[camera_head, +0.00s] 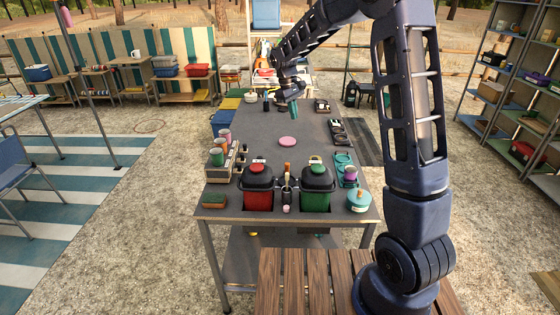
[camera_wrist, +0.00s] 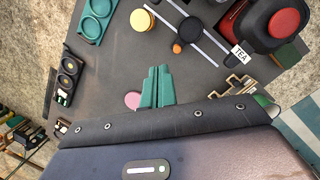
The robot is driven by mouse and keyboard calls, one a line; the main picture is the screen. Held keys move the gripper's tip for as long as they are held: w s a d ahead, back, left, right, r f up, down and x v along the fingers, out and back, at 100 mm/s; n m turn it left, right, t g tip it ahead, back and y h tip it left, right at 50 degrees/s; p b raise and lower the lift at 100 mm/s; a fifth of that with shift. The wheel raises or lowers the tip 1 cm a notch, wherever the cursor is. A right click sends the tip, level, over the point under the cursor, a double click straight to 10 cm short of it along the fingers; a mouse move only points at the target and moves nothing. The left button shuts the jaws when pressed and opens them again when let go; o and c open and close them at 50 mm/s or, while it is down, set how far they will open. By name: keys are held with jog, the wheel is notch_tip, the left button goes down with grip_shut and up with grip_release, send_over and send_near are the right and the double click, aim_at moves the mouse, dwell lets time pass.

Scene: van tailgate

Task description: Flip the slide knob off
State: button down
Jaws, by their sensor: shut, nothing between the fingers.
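I cannot make out for sure which part is the slide knob. A dark panel with two round dials (camera_wrist: 67,73) lies at the left in the wrist view, with a small pale detail at its lower end. It also shows at the table's right edge in the head view (camera_head: 340,131). The knob's position is too small to read. My gripper (camera_wrist: 158,72) has teal fingers, pressed together and empty, over the grey table. In the head view my gripper (camera_head: 294,110) hangs over the table beyond the pink disc (camera_head: 287,141), apart from the panel.
A red canister (camera_head: 258,199), a green canister (camera_head: 316,200), a teal tray (camera_head: 343,160) and a rack of jars (camera_head: 216,172) crowd the near end. A small box (camera_head: 322,105) lies at the right edge farther back. The table (camera_head: 262,125) is bare around the disc.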

jog(key=w+a+f+n+g+h, duration=0.1)
jog(key=w+a+f, duration=0.3)
jog(key=a+f, duration=0.8)
jog(key=shift+f+n+h, duration=0.3)
jog(key=shift+f+n, duration=0.35)
jog(key=shift+n, duration=0.25)
jog(key=shift+f, duration=0.1)
jog(key=x, duration=0.9)
jog(key=shift+s+d+f, duration=0.15)
jog(key=shift+f, duration=0.2)
jog(key=d, duration=0.1)
jog(key=s+d, duration=0.1)
jog(key=shift+s+d+f, duration=0.1)
jog(key=shift+s+d, duration=0.1)
jog(key=shift+d, duration=0.15)
jog(key=shift+s+d, duration=0.2)
jog(key=shift+d, duration=0.2)
